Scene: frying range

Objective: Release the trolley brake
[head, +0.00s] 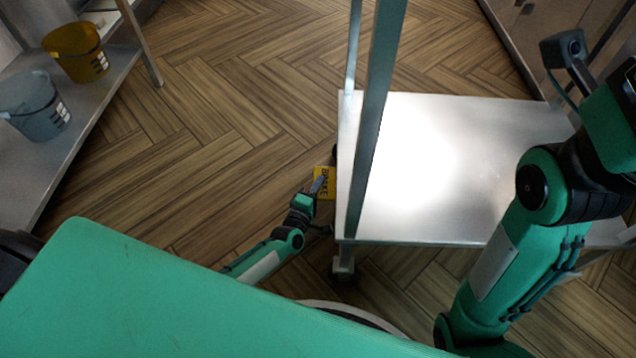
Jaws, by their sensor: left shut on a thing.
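The trolley (480,125) stands right of centre, with a bright metal shelf, upright posts and a caster (343,265) at its near left corner. A yellow plate marked BRAKE (328,183) is at its left side, low near the floor. My left gripper (317,187) reaches in from the lower left and is shut on the trolley brake beside this plate. The jaws are small here and partly hide the brake, so its exact position is unclear. My right arm is raised over the trolley's right side; its gripper is out of view.
A metal shelf (95,100) at the upper left holds a yellow bucket (75,55) and a grey bucket (35,108). The wood floor (230,110) between this shelf and the trolley is clear. A metal unit borders the upper right.

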